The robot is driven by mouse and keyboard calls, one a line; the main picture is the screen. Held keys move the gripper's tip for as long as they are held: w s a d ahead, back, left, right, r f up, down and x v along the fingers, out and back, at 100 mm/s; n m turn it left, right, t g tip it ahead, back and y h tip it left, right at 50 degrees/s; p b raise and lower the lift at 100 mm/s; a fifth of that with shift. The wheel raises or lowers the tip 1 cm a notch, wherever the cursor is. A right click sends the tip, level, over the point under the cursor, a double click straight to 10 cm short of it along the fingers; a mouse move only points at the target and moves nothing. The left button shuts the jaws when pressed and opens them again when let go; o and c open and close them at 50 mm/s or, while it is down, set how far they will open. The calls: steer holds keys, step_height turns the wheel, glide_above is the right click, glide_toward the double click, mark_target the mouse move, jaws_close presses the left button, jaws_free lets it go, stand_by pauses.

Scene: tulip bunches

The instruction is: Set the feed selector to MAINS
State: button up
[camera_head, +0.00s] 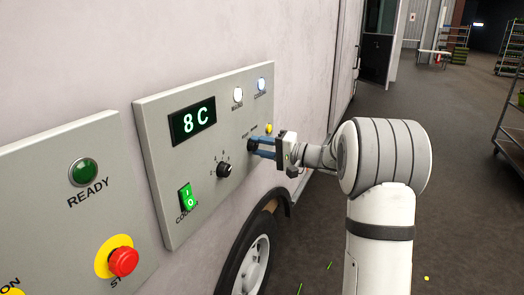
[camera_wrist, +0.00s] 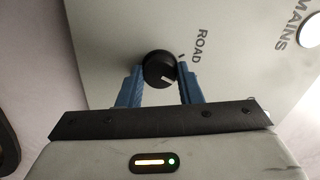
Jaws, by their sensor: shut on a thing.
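The feed selector (camera_wrist: 157,68) is a round black knob with a short white mark, on a light grey panel (camera_wrist: 110,35). In the wrist view the blue fingers of my gripper (camera_wrist: 160,88) stand on both sides of it and are shut on it. The word ROAD (camera_wrist: 199,46) and a small tick are printed to its upper right. The knob's white mark lies at its lower right, off the ROAD tick. The head view shows my gripper (camera_head: 262,147) at the panel's right side, its fingers hiding most of the knob. The selector's other label is not clearly readable.
A MAINS lamp (camera_head: 238,95) and another lit lamp (camera_head: 262,84) sit above. A black rotary knob (camera_head: 224,169), green rocker switch (camera_head: 185,196) and 8 C display (camera_head: 193,120) are left of my gripper. A red stop button (camera_head: 123,261) is on the neighbouring panel.

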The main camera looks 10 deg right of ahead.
steer(key=shift+m, duration=1.1)
steer(key=o, duration=1)
steer(key=b+v, duration=0.1)
steer(key=v, duration=0.7)
steer(key=shift+a, duration=0.1)
